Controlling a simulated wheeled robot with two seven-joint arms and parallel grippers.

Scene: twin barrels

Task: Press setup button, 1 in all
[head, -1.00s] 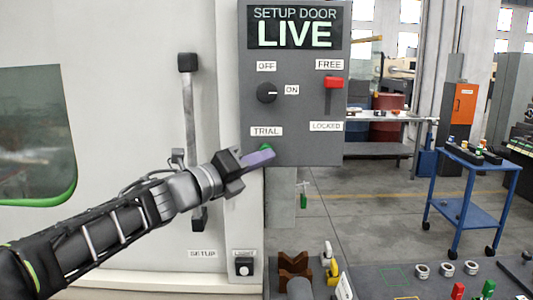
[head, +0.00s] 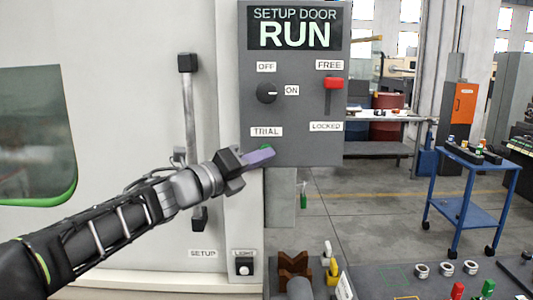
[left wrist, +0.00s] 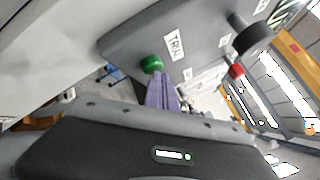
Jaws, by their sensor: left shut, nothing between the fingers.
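A grey control panel (head: 305,148) has a screen (head: 293,28) reading "SETUP DOOR RUN". Under its TRIAL label (head: 266,132) is a green button (head: 266,147), partly hidden by my left gripper (head: 271,153). The gripper is shut and empty, its purple fingers at the panel's lower edge. In the left wrist view the green button (left wrist: 152,63) sits just beyond and left of the fingertips (left wrist: 163,76); I cannot tell whether they touch. A SETUP label (head: 202,254) is low on the white machine front; no button shows beside it. My right gripper is out of view.
The panel also carries a black knob (head: 267,92) pointing to ON and a red lever (head: 333,84) up at FREE. A vertical door handle (head: 188,110) stands behind my left arm. A LIGHT button (head: 244,267) is below. A blue cart (head: 470,210) stands right.

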